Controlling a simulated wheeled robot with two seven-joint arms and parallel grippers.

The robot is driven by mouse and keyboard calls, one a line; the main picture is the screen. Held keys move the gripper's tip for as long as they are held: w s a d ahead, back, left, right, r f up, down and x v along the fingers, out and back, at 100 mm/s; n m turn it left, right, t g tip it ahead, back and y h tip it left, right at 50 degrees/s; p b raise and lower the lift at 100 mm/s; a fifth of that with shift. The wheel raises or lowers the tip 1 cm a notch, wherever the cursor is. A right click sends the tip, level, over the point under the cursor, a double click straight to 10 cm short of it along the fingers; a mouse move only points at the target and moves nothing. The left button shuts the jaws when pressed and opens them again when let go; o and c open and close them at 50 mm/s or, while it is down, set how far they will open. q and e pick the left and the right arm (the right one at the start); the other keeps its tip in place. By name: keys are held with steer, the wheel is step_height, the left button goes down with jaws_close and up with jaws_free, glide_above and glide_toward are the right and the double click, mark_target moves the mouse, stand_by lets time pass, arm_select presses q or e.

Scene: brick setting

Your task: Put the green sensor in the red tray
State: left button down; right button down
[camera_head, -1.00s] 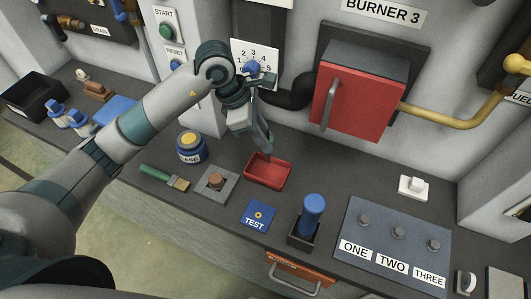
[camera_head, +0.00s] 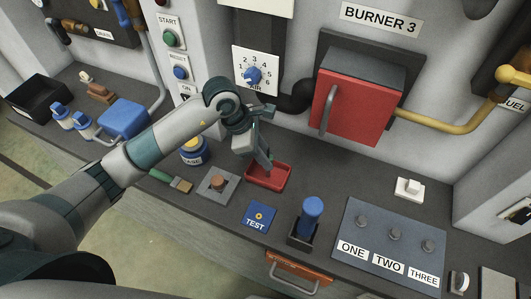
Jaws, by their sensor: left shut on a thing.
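The red tray (camera_head: 281,183) is a small open tray on the dark bench, below the red burner door. My left gripper (camera_head: 266,168) points down at the tray's left back part, with its fingertips over or inside the rim. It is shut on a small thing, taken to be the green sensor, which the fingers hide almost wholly. I cannot tell whether that thing touches the tray floor. No green sensor shows elsewhere on the bench. My right gripper is not in view.
In front are a blue TEST plate (camera_head: 259,217) and a blue-handled lever (camera_head: 312,208). The red burner box (camera_head: 354,107) overhangs behind right.

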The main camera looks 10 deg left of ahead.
arm_select(q)
steer(key=shift+f+b, duration=0.25)
steer(key=shift+b, duration=0.05)
steer(key=c, duration=1.5)
jaws_free()
steer(key=shift+r, duration=0.1)
steer(key=shift+c, duration=0.2)
steer(key=shift+r, duration=0.1)
steer(key=shift+r, duration=0.1)
steer(key=shift+a+r, duration=0.2)
steer(key=shift+r, duration=0.15)
steer(key=b+v, duration=0.4)
steer(key=v, duration=0.7)
steer(key=shift+b, duration=0.3)
